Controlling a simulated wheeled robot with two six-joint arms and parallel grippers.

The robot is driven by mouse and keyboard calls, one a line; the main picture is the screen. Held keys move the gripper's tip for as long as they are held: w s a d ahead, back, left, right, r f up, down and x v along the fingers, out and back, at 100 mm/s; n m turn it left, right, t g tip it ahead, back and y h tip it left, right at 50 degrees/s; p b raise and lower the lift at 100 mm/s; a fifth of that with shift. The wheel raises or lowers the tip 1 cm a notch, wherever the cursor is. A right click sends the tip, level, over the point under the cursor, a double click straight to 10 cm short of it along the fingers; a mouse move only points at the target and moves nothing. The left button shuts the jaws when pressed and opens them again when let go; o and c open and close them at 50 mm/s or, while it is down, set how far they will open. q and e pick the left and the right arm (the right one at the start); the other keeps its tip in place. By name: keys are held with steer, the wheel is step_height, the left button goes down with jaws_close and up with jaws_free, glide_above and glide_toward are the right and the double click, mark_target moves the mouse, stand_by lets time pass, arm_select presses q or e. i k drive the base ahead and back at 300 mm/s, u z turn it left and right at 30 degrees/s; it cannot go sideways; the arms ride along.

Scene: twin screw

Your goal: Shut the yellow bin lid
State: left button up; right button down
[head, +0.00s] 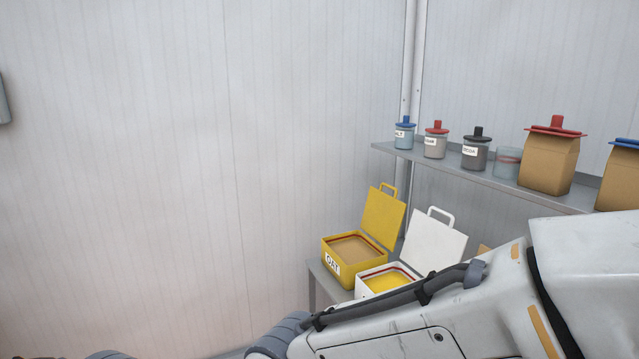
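The yellow bin (346,262) stands at the left end of a low grey shelf. A label that seems to read "OAT" is on its front, and tan contents show inside. Its yellow lid (382,217) stands open, tilted up at the back, with a loop handle on its top edge. My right arm crosses the lower right of the view, in front of and to the right of the bin, apart from it in the picture. Neither of my grippers is in view.
A white bin (366,284) with its white lid (434,243) open stands right beside the yellow bin. An upper shelf (470,174) holds several lidded jars and a brown bag (548,163).

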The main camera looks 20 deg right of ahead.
mark_target(383, 214)
steer(key=u, duration=0.55)
steer(key=i, duration=2.4)
steer(key=z, duration=1.05)
steer(key=i, duration=0.9)
steer(key=z, duration=0.9)
